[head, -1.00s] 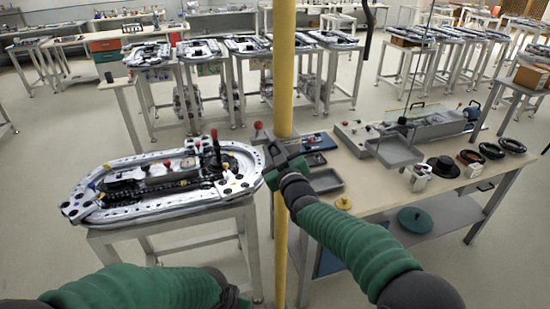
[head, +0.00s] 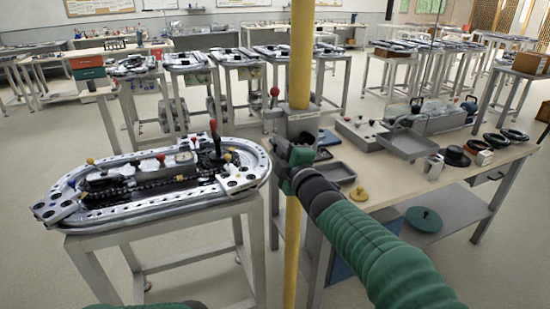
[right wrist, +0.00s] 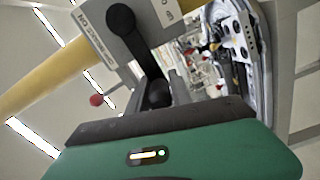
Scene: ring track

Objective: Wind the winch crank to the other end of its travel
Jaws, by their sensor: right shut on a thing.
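The winch is a grey box (head: 300,122) on the yellow pole (head: 301,60), with a red ball knob (head: 275,92) at its upper left. In the right wrist view, the black crank arm (right wrist: 138,50) runs from a round pivot on the grey box (right wrist: 90,18) down to a dark handle (right wrist: 158,93) at the jaws. My right gripper (head: 290,152) is shut on that handle, in front of the winch. My left gripper is out of view.
An oval ring track (head: 150,180) on a metal stand is close to the left of the pole. A workbench (head: 400,180) with trays, a hat and black rings stands to the right. More tracks on stands fill the back.

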